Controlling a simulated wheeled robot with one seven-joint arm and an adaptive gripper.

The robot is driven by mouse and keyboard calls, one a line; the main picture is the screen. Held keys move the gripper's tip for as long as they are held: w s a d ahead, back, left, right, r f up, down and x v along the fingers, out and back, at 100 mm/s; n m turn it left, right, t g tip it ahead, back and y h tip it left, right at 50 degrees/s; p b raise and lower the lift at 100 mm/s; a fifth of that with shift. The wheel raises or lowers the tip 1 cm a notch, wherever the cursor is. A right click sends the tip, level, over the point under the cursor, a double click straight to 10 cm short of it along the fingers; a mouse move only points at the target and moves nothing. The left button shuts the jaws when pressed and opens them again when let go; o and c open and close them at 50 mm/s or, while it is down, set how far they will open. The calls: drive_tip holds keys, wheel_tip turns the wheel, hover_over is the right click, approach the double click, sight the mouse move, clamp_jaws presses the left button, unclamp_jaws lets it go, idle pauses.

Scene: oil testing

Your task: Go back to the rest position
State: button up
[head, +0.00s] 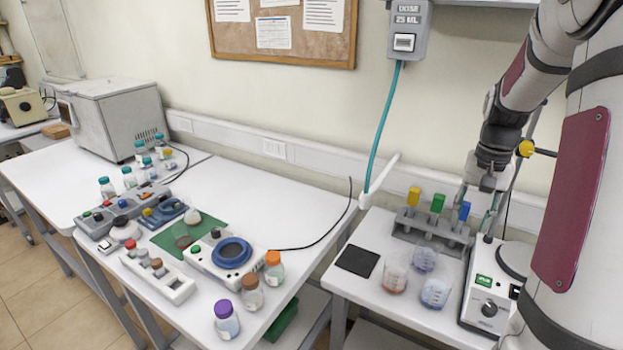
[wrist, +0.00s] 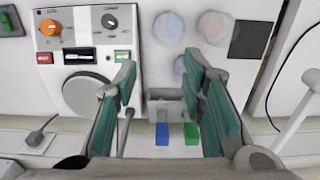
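My gripper (head: 480,203) hangs above the right bench, near the right end of a grey rack (head: 405,228). The rack holds upright pieces with yellow (head: 414,196), green (head: 437,203) and blue (head: 464,211) tops. In the wrist view my gripper (wrist: 161,78) has its two teal-padded fingers wide apart, with nothing held between them. The blue top (wrist: 162,134) and green top (wrist: 191,133) show between the fingers, farther below. The yellow top does not show there. My arm comes in from the upper right.
A white stirrer unit (head: 487,305) is close on the right. A teal hose (head: 383,130) hangs from a wall dispenser. The left bench (head: 290,215) holds bottles and devices.

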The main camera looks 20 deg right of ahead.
drive_tip(key=a+r+n+t+b, duration=0.15)
drive_tip(key=a+r, duration=0.25)
drive_tip(key=a, duration=0.4)
drive_tip(key=a+r+n+t, duration=0.1)
drive_tip(key=a+r+n, duration=0.3)
drive_tip(key=a, duration=0.5)
drive_tip(key=s+a+r+n+t, duration=0.1)
drive_tip(key=s+a+n, duration=0.1)
drive_tip(key=s+a, duration=0.2)
drive_tip(key=s+a+r+n+t+b, duration=0.1)
drive_tip(key=s+a+n+t, duration=0.1)
drive_tip(key=s+a, duration=0.3)
drive_tip(key=a, duration=0.4)
drive_tip(key=shift+s+a, duration=0.25)
